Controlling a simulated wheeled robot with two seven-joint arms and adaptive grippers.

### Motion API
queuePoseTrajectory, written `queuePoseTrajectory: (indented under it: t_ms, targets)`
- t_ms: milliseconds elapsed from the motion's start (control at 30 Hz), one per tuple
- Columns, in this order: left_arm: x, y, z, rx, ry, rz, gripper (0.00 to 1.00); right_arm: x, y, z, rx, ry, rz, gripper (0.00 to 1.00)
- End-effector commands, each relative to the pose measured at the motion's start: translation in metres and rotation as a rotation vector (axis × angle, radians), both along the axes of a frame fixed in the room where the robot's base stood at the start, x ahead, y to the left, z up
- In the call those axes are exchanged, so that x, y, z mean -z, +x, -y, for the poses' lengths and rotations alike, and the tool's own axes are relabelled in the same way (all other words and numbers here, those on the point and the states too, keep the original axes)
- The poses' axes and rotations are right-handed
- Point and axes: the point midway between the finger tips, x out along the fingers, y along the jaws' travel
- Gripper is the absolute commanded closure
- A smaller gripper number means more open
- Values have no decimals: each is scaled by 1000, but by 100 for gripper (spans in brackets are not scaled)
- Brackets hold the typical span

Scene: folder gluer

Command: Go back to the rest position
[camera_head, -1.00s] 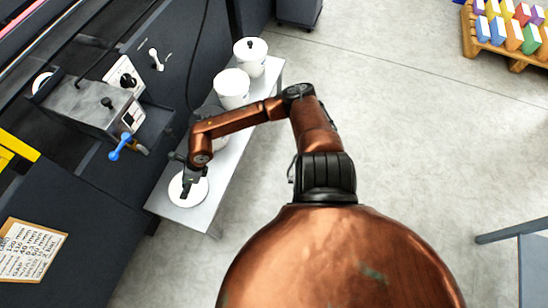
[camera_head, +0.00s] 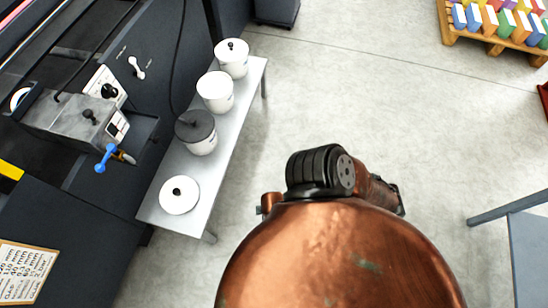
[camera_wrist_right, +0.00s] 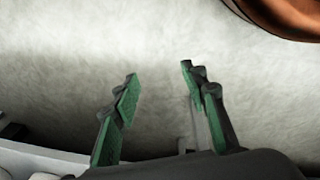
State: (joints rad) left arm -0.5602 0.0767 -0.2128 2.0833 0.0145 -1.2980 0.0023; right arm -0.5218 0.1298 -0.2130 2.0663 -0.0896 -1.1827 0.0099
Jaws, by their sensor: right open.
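My right gripper (camera_wrist_right: 160,72) is open and empty in the right wrist view, its two green-padded fingers apart above pale floor. It does not show in the head view. There, one of my copper arms is folded close to my body, and its black joint (camera_head: 320,172) stands clear of the bench. My left gripper is in neither current view. On the grey bench (camera_head: 222,160) a white round lid with a black knob (camera_head: 179,195) is nearest.
The dark machine with a control box (camera_head: 75,115) and blue-handled lever (camera_head: 105,158) is on the left. A pallet of coloured boxes (camera_head: 495,38) is at top right. A grey table (camera_head: 530,255) is at right. Open floor (camera_head: 400,110) lies between.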

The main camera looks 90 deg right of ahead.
Motion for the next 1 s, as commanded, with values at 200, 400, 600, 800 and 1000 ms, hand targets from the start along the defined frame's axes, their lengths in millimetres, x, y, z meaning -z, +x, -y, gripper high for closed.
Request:
queuePoseTrajectory:
  t_ms: [200,400,600,800,1000]
  targets:
    - [0,0,0,0,0,0,0,7,-50,-40,75,122,-133,60]
    - [0,0,0,0,0,0,0,7,-51,-42,76,126,-138,60]
    - [0,0,0,0,0,0,0,7,-51,-41,76,125,-137,60]
    - [-1,-2,-1,0,2,-2,0,8,-51,-40,74,123,-136,60]
    - [15,-6,0,8,6,13,0,22,-55,-37,66,119,-122,60]
